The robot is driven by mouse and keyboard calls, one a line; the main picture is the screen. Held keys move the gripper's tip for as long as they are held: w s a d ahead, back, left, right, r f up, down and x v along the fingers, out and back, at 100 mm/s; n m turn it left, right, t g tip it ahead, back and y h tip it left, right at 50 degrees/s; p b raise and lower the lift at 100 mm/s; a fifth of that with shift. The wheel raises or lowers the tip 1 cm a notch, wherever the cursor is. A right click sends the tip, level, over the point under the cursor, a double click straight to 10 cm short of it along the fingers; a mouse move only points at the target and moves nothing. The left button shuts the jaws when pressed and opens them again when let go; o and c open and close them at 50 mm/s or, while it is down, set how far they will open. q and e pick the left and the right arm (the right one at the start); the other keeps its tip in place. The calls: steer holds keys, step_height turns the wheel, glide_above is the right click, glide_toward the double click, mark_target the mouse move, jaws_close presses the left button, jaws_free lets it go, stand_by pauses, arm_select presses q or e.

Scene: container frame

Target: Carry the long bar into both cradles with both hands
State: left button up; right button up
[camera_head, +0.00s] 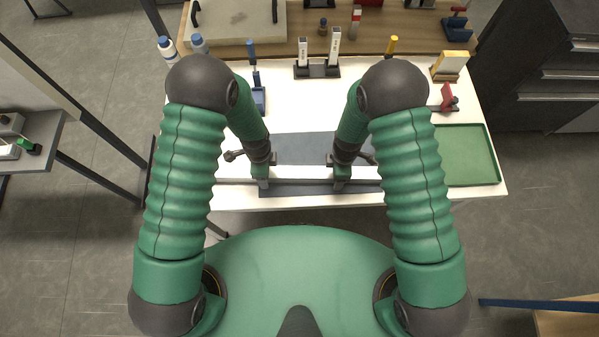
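A long pale bar (300,172) runs left to right along the near side of the table, across a dark grey mat (305,148). My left gripper (262,184) is at the bar's left part, and my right gripper (341,184) is at its right part. Both point down with fingertips at the bar; whether they are shut on it cannot be told. My arms hide the bar's ends. A dark base with two white uprights (318,68) stands behind the mat. I cannot tell which fixtures are the cradles.
A blue stand (258,97) is back left of the mat. A green tray (468,155) lies at the right, with a red item (447,99) and a yellow block (450,66) behind it. White bottles (168,48) stand at the back left.

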arm_select(q)
steer(key=shift+a, duration=0.15)
steer(key=c, duration=1.4)
arm_select(e)
steer(key=shift+a, duration=0.15)
steer(key=c, duration=1.4)
arm_select(q)
jaws_close()
arm_select(e)
jaws_close()
arm_select(q)
steer(key=shift+w+r, duration=0.1)
arm_select(e)
steer(key=shift+w+r, duration=0.1)
